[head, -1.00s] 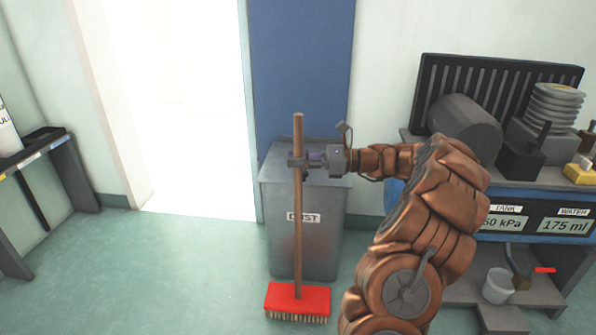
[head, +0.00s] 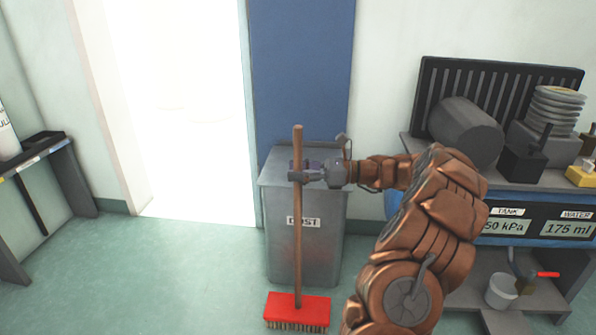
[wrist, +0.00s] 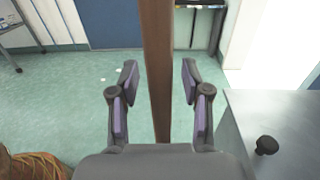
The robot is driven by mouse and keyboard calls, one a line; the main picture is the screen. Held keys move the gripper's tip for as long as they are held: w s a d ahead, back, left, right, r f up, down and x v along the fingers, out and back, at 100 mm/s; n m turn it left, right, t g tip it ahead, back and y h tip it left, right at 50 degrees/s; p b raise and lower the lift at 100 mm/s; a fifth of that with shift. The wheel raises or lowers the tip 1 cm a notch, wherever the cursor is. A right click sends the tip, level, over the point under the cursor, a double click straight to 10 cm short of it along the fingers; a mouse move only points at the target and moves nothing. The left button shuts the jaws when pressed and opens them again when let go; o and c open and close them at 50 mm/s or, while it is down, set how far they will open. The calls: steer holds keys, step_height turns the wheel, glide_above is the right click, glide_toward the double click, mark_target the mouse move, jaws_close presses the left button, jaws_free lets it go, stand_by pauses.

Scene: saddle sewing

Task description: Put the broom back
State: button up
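The broom has a long brown wooden handle (head: 297,235) and a red head (head: 298,309) with bristles pointing down. It stands nearly upright in front of the dust bin, with its head at or near the floor. My gripper (head: 297,172) is at the upper part of the handle. In the wrist view the handle (wrist: 157,60) runs between the two fingers of my gripper (wrist: 159,75). A gap shows on each side, so the fingers are open around it and look apart from it.
A grey metal dust bin (head: 318,245) stands right behind the broom. A bright doorway (head: 185,110) is at the left. The floor (head: 170,270) left of the broom is clear.

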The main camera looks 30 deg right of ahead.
steer(key=shift+d+r, duration=0.1)
steer(key=shift+r, duration=0.05)
steer(key=p+v, duration=0.4)
steer(key=v, duration=0.8)
